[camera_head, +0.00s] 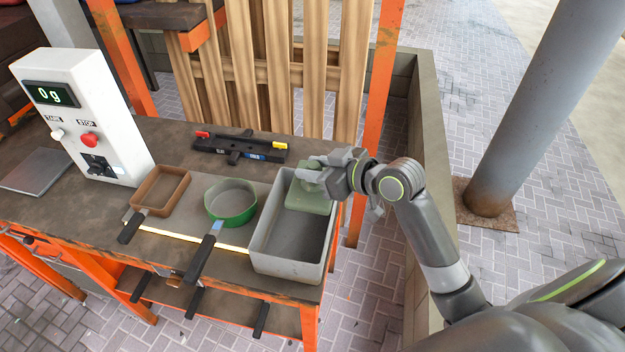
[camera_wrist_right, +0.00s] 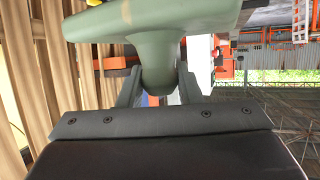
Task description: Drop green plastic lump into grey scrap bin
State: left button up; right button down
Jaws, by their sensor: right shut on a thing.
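The green plastic lump (camera_head: 309,198) is a dull green piece at the far end of the grey scrap bin (camera_head: 258,258), in the head view. My right gripper (camera_head: 312,175) is shut on it from above, over the bin's far end. In the right wrist view the lump (camera_wrist_right: 155,40) fills the top middle, its narrow stem between the two fingers (camera_wrist_right: 157,92). I cannot tell whether the lump touches the bin's floor or walls. The rest of the bin's floor looks empty. My left gripper is not in view.
Left of the bin on the workbench (camera_head: 180,242) are a green round pan (camera_head: 231,203), a brown square tray (camera_head: 160,191) and a white scale box (camera_head: 85,115) reading 0 g. A black bar tool (camera_head: 240,146) lies behind. An orange post (camera_head: 379,110) stands behind the bin.

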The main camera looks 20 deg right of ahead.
jog(key=shift+f, duration=1.7)
jog(key=shift+f, duration=0.15)
jog(key=shift+f, duration=0.25)
jog(key=c, duration=1)
grip_release()
jog(key=shift+c, duration=0.2)
jog(key=shift+r, duration=0.45)
jog(key=v, duration=1.2)
jog(key=shift+b, duration=0.4)
